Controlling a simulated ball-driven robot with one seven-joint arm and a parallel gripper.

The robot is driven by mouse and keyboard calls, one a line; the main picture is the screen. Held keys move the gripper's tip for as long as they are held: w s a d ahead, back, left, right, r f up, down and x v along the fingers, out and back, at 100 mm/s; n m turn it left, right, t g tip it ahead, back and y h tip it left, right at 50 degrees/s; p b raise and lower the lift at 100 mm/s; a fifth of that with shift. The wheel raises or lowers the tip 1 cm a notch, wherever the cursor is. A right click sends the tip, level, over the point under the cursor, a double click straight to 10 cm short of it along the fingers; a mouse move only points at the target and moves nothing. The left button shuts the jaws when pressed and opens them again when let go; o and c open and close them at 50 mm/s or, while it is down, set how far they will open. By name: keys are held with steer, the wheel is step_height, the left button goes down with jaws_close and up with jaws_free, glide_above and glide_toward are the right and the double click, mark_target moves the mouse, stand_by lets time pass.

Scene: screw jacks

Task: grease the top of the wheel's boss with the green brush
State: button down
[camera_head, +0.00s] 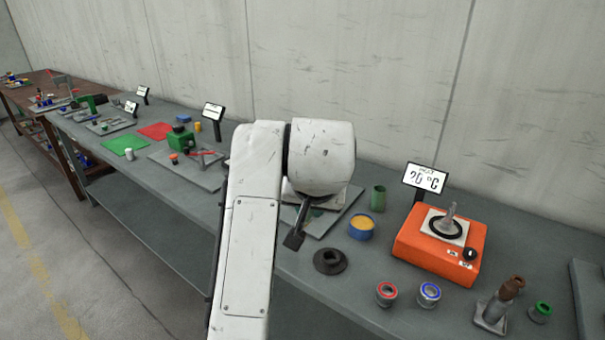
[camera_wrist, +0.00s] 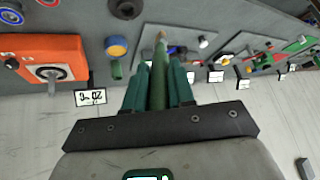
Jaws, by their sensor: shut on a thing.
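In the wrist view my gripper (camera_wrist: 159,78) is shut on the green brush (camera_wrist: 158,82), which sits between its dark green fingers with the tan tip (camera_wrist: 160,38) pointing away. In the head view the white arm hides the brush and most of the gripper. A black round part with a raised centre (camera_head: 330,262), perhaps the wheel with its boss, lies flat on the bench; it also shows in the wrist view (camera_wrist: 122,8). The brush tip appears apart from it. A blue pot with yellow contents (camera_head: 361,226) stands nearby, also in the wrist view (camera_wrist: 116,47).
An orange heater (camera_head: 430,255) with a ring and grey cone on top stands right, its display (camera_head: 425,178) behind. A green cup (camera_head: 378,198) stands behind the pot. Red (camera_head: 386,294) and blue-rimmed (camera_head: 428,294) tins are at the front.

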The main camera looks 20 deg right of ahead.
steer(key=s+d+f+n+y, duration=0.1)
steer(key=s+f, duration=0.3)
steer(key=f, duration=0.5)
steer(key=s+f+n+y, duration=0.1)
steer(key=s+f+n, duration=0.2)
steer(key=f, duration=0.7)
steer(key=s+d+f+n+y, duration=0.1)
steer(key=s+f, duration=0.6)
steer(key=f, duration=0.2)
steer(key=shift+s+d+f+n, duration=0.25)
steer(key=shift+d+f+n, duration=0.1)
steer(key=shift+n, duration=0.05)
